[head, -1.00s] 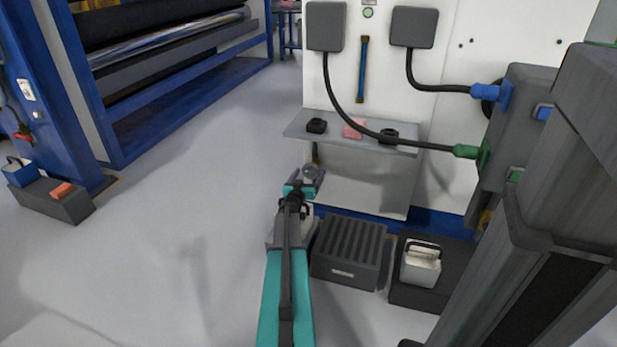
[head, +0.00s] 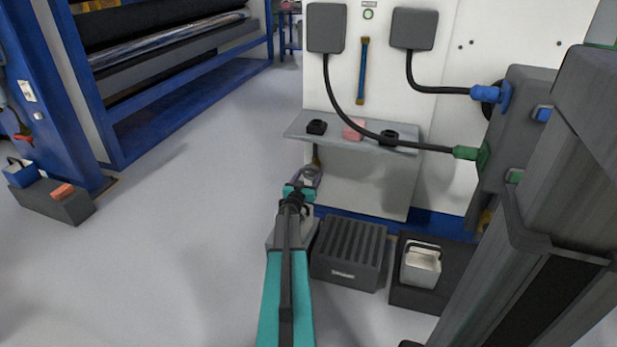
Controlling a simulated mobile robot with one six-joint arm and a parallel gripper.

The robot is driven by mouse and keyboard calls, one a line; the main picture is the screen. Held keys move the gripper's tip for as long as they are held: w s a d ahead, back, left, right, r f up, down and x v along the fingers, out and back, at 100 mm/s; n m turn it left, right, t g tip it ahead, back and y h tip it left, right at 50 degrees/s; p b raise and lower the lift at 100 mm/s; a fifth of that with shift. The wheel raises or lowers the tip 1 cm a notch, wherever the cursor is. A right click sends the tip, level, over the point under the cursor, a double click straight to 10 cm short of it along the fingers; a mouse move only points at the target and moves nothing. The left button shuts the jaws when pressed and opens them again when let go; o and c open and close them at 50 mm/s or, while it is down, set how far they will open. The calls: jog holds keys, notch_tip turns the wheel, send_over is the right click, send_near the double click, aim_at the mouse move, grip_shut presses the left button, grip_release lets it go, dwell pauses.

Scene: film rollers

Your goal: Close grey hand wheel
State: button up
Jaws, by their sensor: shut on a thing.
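The grey hand wheel (head: 311,172) is a small grey-purple ring under the left end of the grey shelf, in front of the white panel. My gripper (head: 301,188), at the end of my teal and black arm, is at the wheel and shut on its rim. The gripper and wrist cover the wheel's lower left part. The fingertips are small and partly hidden.
A ribbed dark box (head: 349,250) and a white canister (head: 421,265) stand right of my arm. Cables hang above the shelf.

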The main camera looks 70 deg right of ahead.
jog(key=m, duration=0.6)
jog(key=shift+s+d+m, duration=0.15)
jog(key=shift+m, duration=0.15)
dwell(0.4)
jog(key=o, duration=1.1)
jog(key=shift+c, duration=0.2)
jog(key=shift+a, duration=0.2)
jog(key=shift+s+a+p, duration=0.2)
jog(key=shift+a+p, duration=0.6)
jog(key=shift+a, duration=2.6)
jog(key=shift+s+a+p, duration=0.2)
jog(key=shift+a+p, duration=0.55)
jog(key=shift+a, duration=2.6)
